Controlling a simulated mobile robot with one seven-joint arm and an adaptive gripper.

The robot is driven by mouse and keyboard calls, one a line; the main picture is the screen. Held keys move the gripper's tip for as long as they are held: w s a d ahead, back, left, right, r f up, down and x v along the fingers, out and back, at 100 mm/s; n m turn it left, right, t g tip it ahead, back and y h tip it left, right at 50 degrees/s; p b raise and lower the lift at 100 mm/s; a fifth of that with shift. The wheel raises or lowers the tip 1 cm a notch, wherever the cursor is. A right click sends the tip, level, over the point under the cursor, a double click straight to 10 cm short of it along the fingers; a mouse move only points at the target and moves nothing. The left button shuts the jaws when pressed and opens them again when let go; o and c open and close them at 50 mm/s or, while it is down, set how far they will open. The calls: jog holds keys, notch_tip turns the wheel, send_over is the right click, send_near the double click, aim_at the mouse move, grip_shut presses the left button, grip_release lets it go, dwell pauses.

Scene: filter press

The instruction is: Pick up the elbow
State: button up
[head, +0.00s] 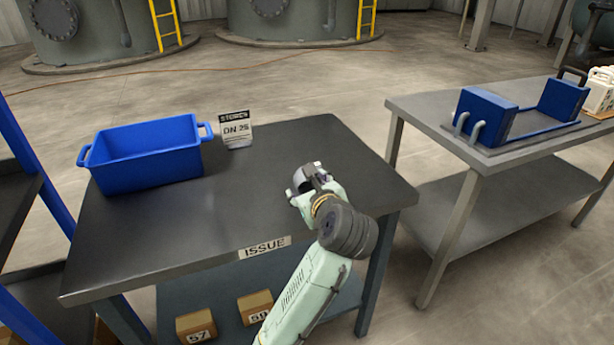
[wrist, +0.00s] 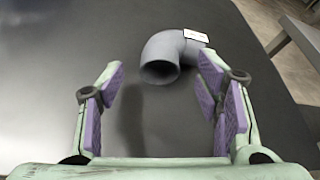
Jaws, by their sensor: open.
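The grey pipe elbow (wrist: 168,51) lies on the dark table top in the wrist view, with one round opening facing my gripper and a white label on its far end. My gripper (wrist: 158,85) is open, with its purple-padded fingers apart. The elbow is ahead of the fingers, roughly between them and nearer the right one. In the head view my gripper (head: 312,180) is over the right part of the issue table (head: 255,195). There the elbow is mostly hidden by my gripper, and I cannot tell its outline clearly.
Two cardboard boxes sit on the lower shelf. A second table (head: 440,125) to the right carries a blue rack (head: 487,117). The middle of the issue table is clear.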

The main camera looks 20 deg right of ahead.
aim_at(306, 184)
jog(key=shift+x, duration=1.85)
jog(key=c, duration=1.3)
